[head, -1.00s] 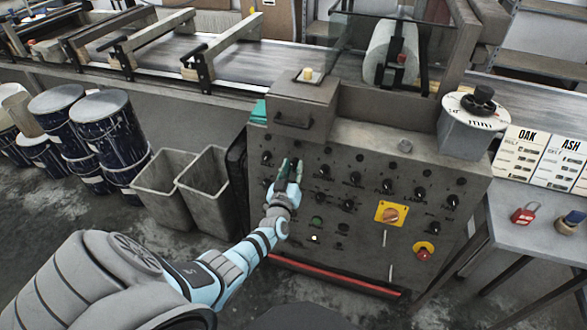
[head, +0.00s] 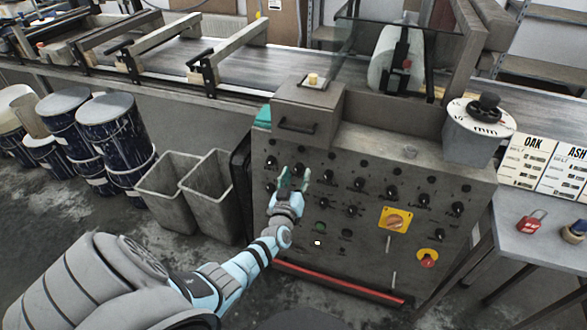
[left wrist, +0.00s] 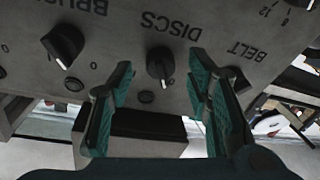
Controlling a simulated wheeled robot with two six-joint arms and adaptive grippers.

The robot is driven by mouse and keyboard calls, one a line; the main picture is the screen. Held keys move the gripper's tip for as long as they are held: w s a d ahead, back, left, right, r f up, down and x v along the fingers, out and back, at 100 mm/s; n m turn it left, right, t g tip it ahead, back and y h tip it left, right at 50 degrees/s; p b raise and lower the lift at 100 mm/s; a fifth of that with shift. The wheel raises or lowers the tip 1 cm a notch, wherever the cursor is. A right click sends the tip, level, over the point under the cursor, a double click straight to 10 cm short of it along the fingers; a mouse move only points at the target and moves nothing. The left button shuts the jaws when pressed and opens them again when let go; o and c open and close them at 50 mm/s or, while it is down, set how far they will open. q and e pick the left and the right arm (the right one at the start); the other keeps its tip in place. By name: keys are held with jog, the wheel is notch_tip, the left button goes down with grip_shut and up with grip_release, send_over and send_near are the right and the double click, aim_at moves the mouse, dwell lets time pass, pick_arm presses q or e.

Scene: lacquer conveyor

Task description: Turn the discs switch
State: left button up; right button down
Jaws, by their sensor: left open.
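The discs switch (left wrist: 160,64) is a black rotary knob with a white pointer line, under the label DISCS, which appears upside down in the left wrist view. My left gripper (left wrist: 163,85) is open, its two green fingers on either side of the knob's line and apart from it in the picture. Whether the fingertips reach the knob's depth is hard to tell. In the head view my left gripper (head: 293,180) is in front of the left part of the grey control panel (head: 362,218) and hides the switch there. My right gripper is not in view.
The BRUSH knob (left wrist: 64,45) and the BELT knob (left wrist: 238,78) flank the discs switch closely. The panel also carries a yellow-backed orange switch (head: 396,220) and a red button (head: 427,258). Grey bins (head: 209,192) stand left of the panel.

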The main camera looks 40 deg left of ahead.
pick_arm(q)
jog(key=v, duration=1)
jog(key=shift+s+d, duration=0.15)
jog(key=shift+s, duration=0.2)
